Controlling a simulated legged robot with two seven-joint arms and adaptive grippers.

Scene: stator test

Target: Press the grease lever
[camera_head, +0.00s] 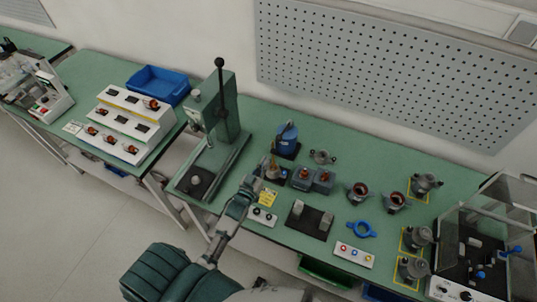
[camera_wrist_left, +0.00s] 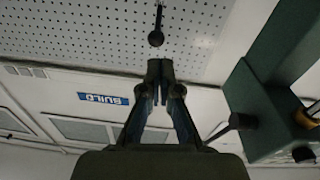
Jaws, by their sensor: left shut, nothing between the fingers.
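A blue unit (camera_head: 287,138) on a dark base stands at the back of the green bench in the head view; a small dark part shows at its top, too small to make out. My left gripper (camera_head: 261,168) is in front of it and to its left, apart from it. In the left wrist view my left gripper (camera_wrist_left: 160,70) has its fingertips together, with nothing between them. A thin black lever with a ball end (camera_wrist_left: 156,38) shows just beyond the fingertips with no clear contact; I cannot tell whether it is the grease lever. My right gripper is not in view.
A green press (camera_head: 225,105) with a tall black lever stands left of my gripper and shows in the left wrist view (camera_wrist_left: 280,80). Grey-blue blocks (camera_head: 313,180), a yellow note (camera_head: 268,197) and a button box (camera_head: 262,217) lie close by. A pegboard (camera_head: 400,70) is behind.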

